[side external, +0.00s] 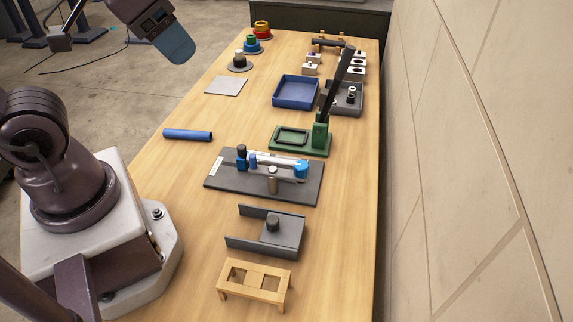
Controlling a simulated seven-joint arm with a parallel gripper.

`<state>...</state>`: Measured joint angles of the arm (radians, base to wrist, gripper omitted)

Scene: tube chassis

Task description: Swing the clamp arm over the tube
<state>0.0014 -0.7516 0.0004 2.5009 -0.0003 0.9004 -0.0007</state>
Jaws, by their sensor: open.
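A dark grey plate (222,178) on the table's middle carries a clamp fixture. On it are blue parts at both ends, and a light-coloured bar that seems to be the clamp arm (275,160) spans between them. A short post with a pale top (272,180) stands in front of the bar. I cannot tell whether a tube lies in the fixture. A loose blue tube (188,134) lies on the table to the left of the plate. My gripper (176,48) is at the upper left, high and well away from the fixture, seen side-on, open and empty.
A green base with an upright black lever (337,85) stands behind the plate. A blue tray (296,92) and a grey tray sit farther back. A grey channel (262,240) and a wooden stand (254,280) are in front. A wall lies close on the right.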

